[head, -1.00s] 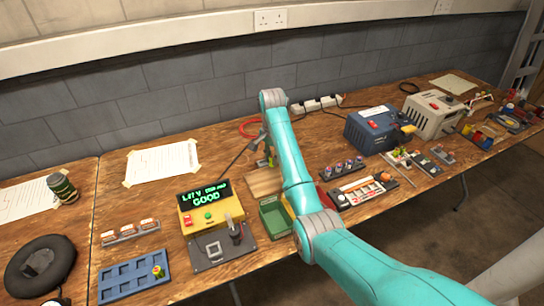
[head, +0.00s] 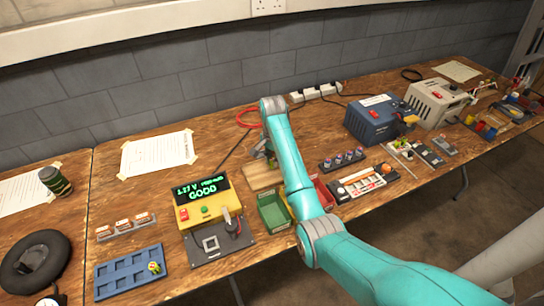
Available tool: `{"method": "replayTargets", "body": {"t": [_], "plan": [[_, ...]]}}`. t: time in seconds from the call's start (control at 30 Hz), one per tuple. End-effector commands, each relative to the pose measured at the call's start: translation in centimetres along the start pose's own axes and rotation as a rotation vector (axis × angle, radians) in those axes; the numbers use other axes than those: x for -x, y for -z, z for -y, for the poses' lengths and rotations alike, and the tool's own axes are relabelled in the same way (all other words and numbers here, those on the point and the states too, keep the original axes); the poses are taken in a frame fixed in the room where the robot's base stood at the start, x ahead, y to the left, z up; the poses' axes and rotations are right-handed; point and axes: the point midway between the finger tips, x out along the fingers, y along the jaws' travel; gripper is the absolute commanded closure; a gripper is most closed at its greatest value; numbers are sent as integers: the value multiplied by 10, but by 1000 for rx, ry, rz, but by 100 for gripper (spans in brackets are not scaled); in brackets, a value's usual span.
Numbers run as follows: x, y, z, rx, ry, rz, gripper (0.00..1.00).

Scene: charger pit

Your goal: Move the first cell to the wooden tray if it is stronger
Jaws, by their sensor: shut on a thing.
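The wooden tray (head: 262,178) lies behind the green bin, partly hidden by my arm. My gripper (head: 269,158) is above its back right edge, mostly hidden behind my teal arm. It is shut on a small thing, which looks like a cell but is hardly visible. Another cell (head: 154,267), green and yellow, stands in the right end of the blue slotted rack (head: 128,273); the rack's other slots look empty. The yellow tester (head: 204,201) shows about 1.27 V and GOOD in green. Its grey cradle plate (head: 218,243) is in front.
A green bin (head: 272,212) and a red bin (head: 321,193) stand close to my arm. A blue power unit (head: 374,122) and a beige one (head: 435,104) stand further right. A black ring (head: 36,262) lies at left.

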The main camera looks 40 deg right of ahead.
Motion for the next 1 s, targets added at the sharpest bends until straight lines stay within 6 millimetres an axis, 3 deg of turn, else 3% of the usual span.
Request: {"method": "replayTargets", "body": {"t": [1.0], "plan": [[-10,0,0,0,-1,0,100]]}}
